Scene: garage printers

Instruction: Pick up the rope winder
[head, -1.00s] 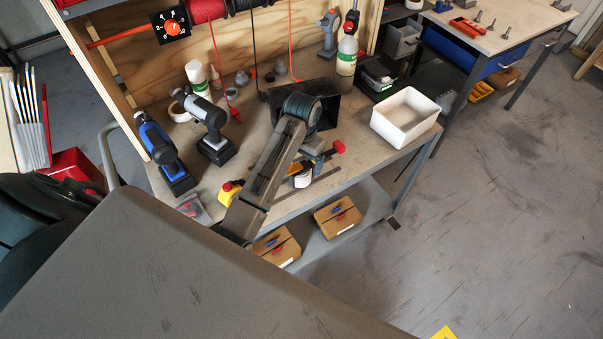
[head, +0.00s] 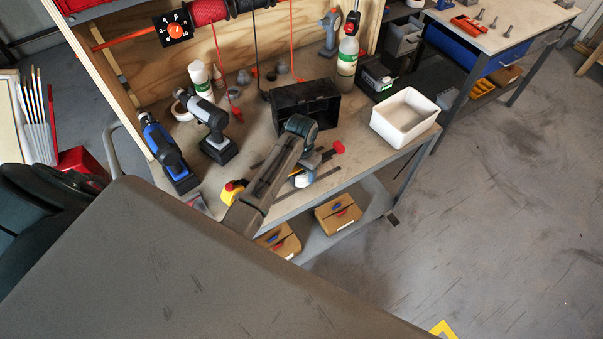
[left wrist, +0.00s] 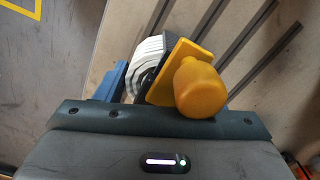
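The rope winder shows in the left wrist view as a yellow body with a round knob (left wrist: 200,88) and a coil of white rope beside it. In the head view it is on the front part of the workbench, a small white and yellow thing (head: 300,180) mostly hidden by my left gripper (head: 314,168). In the left wrist view the winder is right in front of the gripper's palm, with a blue finger at its left side. The other finger is hidden behind the winder, so I cannot tell whether the grip is closed. My right gripper is not in view.
A black bin (head: 290,100) is behind the arm and a white tray (head: 405,118) at the bench's right end. A drill (head: 208,125) and a blue tool (head: 165,155) stand at left. Dark flat bars (left wrist: 225,45) and a red-ended tool (head: 338,147) lie near the winder.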

